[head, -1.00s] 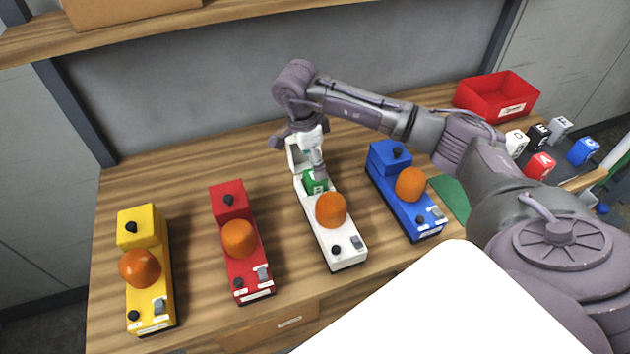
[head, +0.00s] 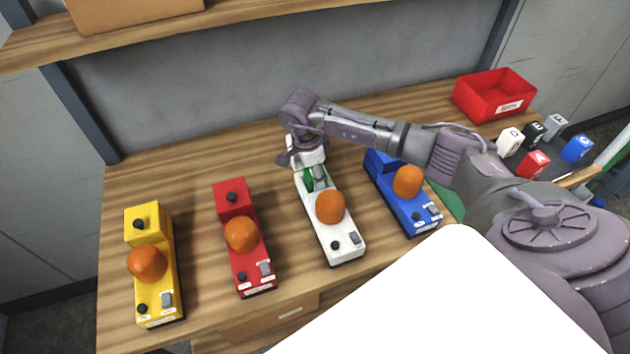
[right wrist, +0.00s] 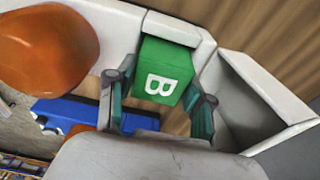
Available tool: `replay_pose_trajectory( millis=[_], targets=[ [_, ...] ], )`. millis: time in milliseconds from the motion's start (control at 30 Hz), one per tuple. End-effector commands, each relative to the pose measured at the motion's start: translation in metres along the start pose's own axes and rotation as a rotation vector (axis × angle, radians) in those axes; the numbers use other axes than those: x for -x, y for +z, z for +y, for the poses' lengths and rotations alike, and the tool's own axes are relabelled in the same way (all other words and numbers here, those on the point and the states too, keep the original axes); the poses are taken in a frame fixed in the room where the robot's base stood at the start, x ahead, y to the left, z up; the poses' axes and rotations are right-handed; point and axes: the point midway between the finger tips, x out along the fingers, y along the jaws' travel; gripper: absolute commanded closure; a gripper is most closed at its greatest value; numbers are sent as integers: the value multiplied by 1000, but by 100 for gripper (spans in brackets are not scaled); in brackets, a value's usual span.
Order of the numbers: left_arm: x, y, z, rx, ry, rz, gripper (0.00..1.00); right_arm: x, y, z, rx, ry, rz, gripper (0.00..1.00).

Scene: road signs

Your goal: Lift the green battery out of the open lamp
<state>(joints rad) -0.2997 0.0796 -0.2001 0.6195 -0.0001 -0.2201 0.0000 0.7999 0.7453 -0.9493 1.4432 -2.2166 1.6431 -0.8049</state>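The green battery (right wrist: 164,70), marked with a white B, sits in the open compartment of the white lamp (head: 335,235); in the head view only part of the battery (head: 309,181) shows. The lamp's lid stands open at its back end and shows at the right of the wrist view (right wrist: 275,85). My right gripper (head: 316,178) is over the compartment. In the wrist view its two fingers (right wrist: 160,100) are apart, one on each side of the battery, very close to it; firm contact cannot be made out. My left gripper is not in view.
Closed yellow (head: 157,290), red (head: 250,270) and blue (head: 408,212) lamps with orange domes stand beside the white one. A red bin (head: 495,97) is at the back right, near several lettered blocks (head: 533,163). A shelf (head: 215,22) runs above the table's back.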

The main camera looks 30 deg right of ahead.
Motion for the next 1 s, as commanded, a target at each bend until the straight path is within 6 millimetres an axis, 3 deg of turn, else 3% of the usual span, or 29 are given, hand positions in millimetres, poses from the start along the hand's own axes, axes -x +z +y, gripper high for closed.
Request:
replay_pose_trajectory(
  millis=[33, 267, 667, 1000],
  targets=[
    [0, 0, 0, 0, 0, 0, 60, 0, 0, 0, 0, 0, 0, 64],
    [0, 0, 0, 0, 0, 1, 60, 0, 0, 0, 0, 0, 0, 100],
    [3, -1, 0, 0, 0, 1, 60, 6, -2, -1, -2, -3, 0, 100],
    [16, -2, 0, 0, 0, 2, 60, 31, -13, -4, -10, -2, -1, 100]
  ],
)
